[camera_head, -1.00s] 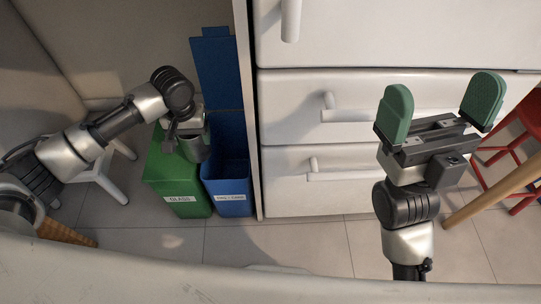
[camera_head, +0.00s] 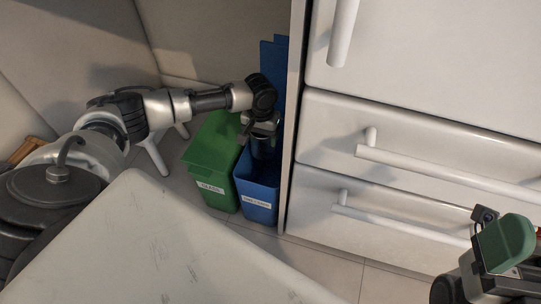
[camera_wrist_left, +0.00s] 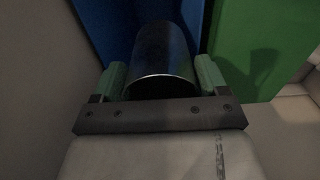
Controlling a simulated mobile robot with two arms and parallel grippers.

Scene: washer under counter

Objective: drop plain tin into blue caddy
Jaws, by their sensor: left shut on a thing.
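The blue caddy (camera_head: 257,192) stands on the floor against a panel, its lid (camera_head: 273,60) up and a white label on its front. My left gripper (camera_head: 262,134) is over the caddy's opening, shut on the plain tin (camera_head: 264,149). The tin is grey, dark in shadow, and partly hidden by the gripper. In the left wrist view the tin (camera_wrist_left: 164,48) sits between two green fingers, with blue behind it. Whether its lower end is inside the caddy I cannot tell.
A green caddy (camera_head: 210,150) labelled glass stands left of the blue one, touching or nearly so. White drawers (camera_head: 400,130) with bar handles are on the right. A pale worn counter top (camera_head: 170,255) fills the lower foreground. A white stool leg (camera_head: 152,155) stands at left.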

